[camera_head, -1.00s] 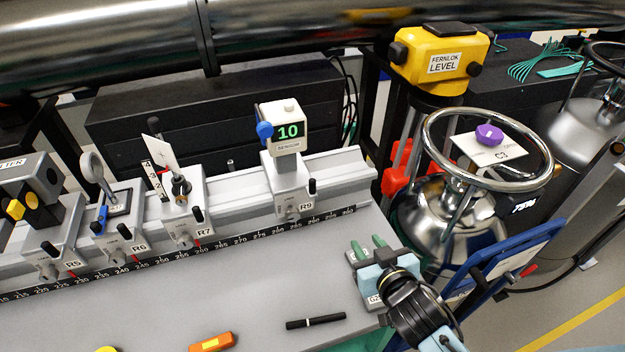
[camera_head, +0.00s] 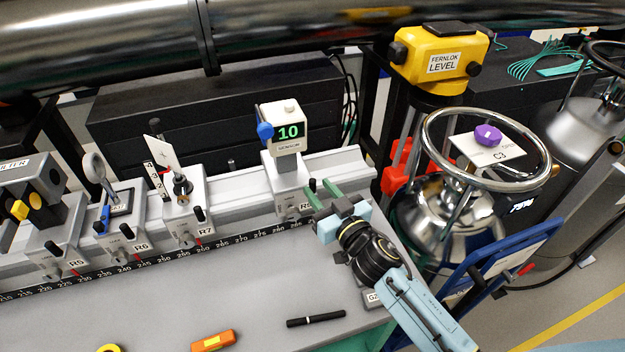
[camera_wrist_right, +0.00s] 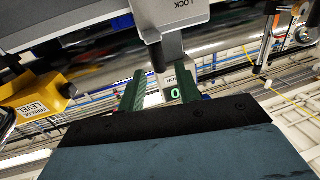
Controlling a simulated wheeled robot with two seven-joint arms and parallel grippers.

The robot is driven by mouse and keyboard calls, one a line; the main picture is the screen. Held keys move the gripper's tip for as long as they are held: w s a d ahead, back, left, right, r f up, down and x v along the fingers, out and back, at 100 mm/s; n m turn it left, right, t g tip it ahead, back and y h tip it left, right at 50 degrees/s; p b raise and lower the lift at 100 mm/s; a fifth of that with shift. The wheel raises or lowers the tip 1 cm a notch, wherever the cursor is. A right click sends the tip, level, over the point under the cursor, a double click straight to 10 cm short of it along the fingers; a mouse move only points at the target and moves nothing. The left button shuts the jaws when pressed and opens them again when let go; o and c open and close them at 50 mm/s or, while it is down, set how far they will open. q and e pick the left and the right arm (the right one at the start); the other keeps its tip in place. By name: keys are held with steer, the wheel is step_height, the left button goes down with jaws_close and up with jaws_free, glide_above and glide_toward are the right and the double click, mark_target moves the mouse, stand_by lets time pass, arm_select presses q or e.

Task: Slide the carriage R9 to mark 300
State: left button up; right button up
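The carriage R9 (camera_head: 285,200) is a grey block on the rail (camera_head: 345,170), carrying a white sensor box (camera_head: 288,130) that reads 10. My right gripper (camera_head: 323,190) is at the front right of R9, partly covering its label and black lever. Its green fingers are apart and empty. In the right wrist view the fingers (camera_wrist_right: 160,90) point toward R9's grey underside (camera_wrist_right: 178,12), marked LOCK, and its black lever (camera_wrist_right: 158,56) lies between them without visible grip. The scale (camera_head: 215,242) runs along the rail's front; mark 300 cannot be read. My left gripper is not in view.
Carriages R7 (camera_head: 187,222), R6 (camera_head: 122,232) and R5 (camera_head: 55,245) stand left of R9. The rail right of R9 looks clear. A black pen (camera_head: 316,319) and an orange block (camera_head: 213,341) lie on the bench. A steel vessel with handwheel (camera_head: 485,185) stands right.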

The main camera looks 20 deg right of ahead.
mark_target(314, 184)
steer(key=shift+x, duration=1.9)
steer(key=shift+c, duration=0.2)
jaws_close()
